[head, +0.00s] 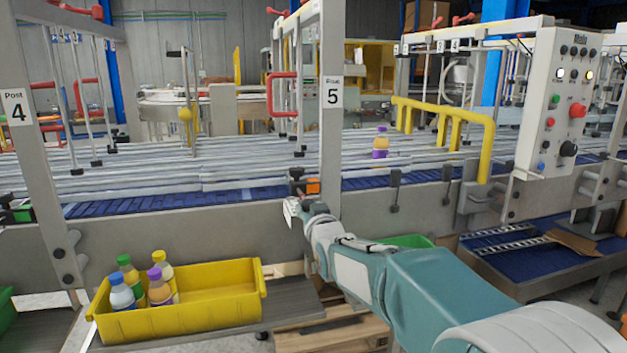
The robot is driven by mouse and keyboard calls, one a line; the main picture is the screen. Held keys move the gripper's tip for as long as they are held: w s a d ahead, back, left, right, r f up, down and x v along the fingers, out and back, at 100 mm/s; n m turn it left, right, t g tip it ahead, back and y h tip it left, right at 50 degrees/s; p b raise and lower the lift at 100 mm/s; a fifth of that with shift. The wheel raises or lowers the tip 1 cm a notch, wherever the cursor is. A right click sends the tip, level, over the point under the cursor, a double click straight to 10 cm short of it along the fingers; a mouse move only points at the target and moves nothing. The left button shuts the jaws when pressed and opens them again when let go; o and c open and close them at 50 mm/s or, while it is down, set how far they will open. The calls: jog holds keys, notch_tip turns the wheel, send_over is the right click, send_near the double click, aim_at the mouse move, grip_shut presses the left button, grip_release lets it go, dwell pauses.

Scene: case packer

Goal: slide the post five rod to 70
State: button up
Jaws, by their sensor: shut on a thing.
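The Post 5 upright (331,120) stands at the front of the conveyor, its "5" label near the top. A small dark fitting with an orange block (313,186) sits low on this post, at the conveyor's front edge. My gripper (297,190) is at this fitting, just left of the post, and is shut on what appears to be the post five rod there. The rod is mostly hidden by my gripper and wrist. I cannot read a scale or the rod's setting.
A yellow bin (200,307) with several bottles stands at lower left. The Post 4 upright (30,130) is at far left. A yellow guard rail (450,117) and a control box (558,105) are at right.

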jog(key=shift+w+a, duration=0.25)
jog(key=shift+w, duration=0.4)
jog(key=o, duration=0.9)
jog(key=shift+s, duration=0.1)
jog(key=v, duration=0.7)
dwell(0.4)
